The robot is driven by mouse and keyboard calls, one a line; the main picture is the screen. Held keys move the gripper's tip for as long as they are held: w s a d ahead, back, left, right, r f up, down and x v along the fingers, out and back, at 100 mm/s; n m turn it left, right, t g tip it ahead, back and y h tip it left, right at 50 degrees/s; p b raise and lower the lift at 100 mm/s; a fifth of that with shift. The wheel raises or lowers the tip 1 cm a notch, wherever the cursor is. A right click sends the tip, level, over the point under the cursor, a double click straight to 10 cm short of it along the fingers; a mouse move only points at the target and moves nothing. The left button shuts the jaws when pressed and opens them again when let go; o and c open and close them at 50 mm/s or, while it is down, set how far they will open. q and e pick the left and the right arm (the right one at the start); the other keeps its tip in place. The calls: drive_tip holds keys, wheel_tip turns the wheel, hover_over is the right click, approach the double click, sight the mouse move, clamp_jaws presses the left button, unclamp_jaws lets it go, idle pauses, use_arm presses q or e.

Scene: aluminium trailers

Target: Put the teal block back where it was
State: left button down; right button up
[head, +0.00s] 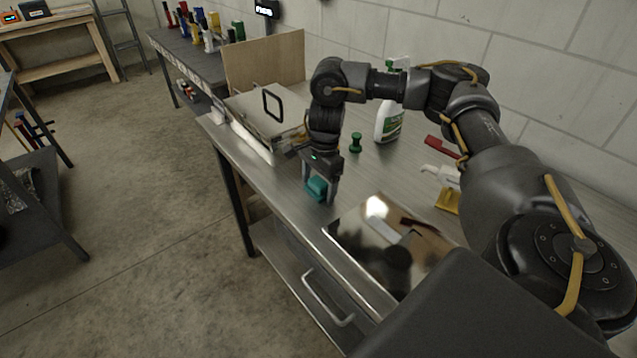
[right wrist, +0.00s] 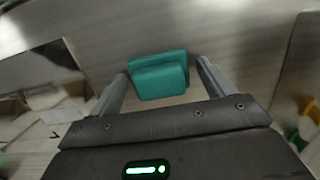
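The teal block (head: 316,188) is at the front edge side of the metal worktable (head: 345,172). My right gripper (head: 318,194) points down over it, with one finger on each side. In the right wrist view the teal block (right wrist: 159,75) shows between the two fingertips of my right gripper (right wrist: 163,68). A narrow gap shows on the right side of the block, and the left finger is very close to it. The fingers are spread apart. Whether the block touches the tabletop is hard to tell. My left gripper is not in view.
A shiny dark-edged plate (head: 385,240) lies just right of the block. A metal box with a black handle (head: 262,118) stands behind. A green knob-shaped piece (head: 355,142), a spray bottle (head: 389,122) and a yellow piece (head: 447,201) stand farther in. Bare tabletop lies between them.

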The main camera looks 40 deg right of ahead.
drive_tip(key=shift+o, duration=0.2)
drive_tip(key=shift+r, duration=0.45)
wheel_tip(320, 180, up, 11)
drive_tip(key=d+p, duration=0.1)
drive_tip(key=p, duration=0.1)
drive_tip(key=shift+d+r, duration=0.2)
drive_tip(key=f, duration=0.4)
drive_tip(key=a+f+b, duration=0.1)
drive_tip(key=f, duration=0.3)
drive_tip(key=f+b, duration=0.1)
drive_tip(key=f, duration=0.3)
drive_tip(key=shift+a+f, duration=0.15)
drive_tip(key=shift+a, duration=0.1)
drive_tip(key=shift+r, duration=0.2)
